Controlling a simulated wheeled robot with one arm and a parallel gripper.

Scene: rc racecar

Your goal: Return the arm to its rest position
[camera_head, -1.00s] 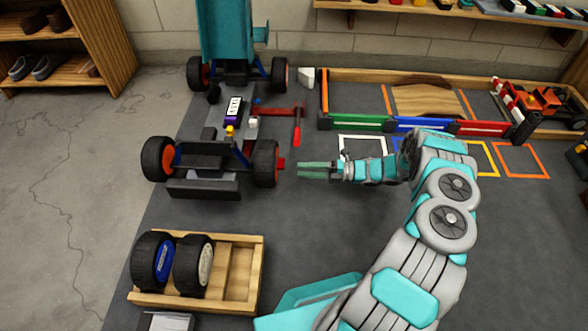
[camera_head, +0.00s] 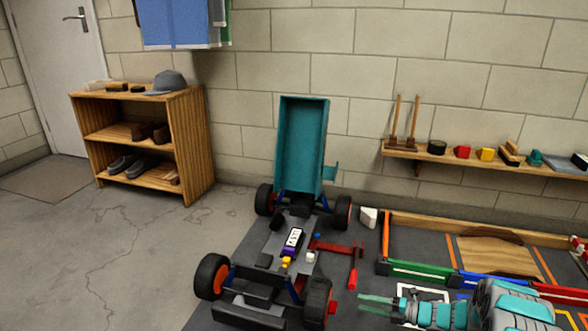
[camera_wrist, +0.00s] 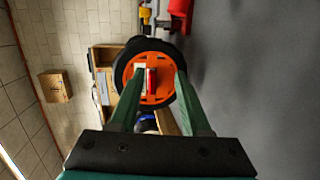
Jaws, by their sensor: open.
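My arm (camera_head: 505,308) reaches in from the lower right of the head view, partly cut off by the frame's bottom edge. My gripper (camera_head: 363,304) points left, with a gap between its green fingertips and the car's front right wheel (camera_head: 317,300). In the wrist view my gripper (camera_wrist: 160,73) is open, its two green fingers apart with nothing held. Beyond them is a black wheel with an orange hub (camera_wrist: 161,92), with a red piece at its centre. The racecar (camera_head: 265,275) stands on the dark mat, its teal body (camera_head: 302,145) raised upright at the back.
A red jack-like tool (camera_head: 352,278) lies between car and gripper. A low wooden-walled track area (camera_head: 470,227) is at right. A wall shelf (camera_head: 400,150) holds small items. A wooden bookcase (camera_head: 195,150) stands at left. The concrete floor (camera_head: 130,240) left is clear.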

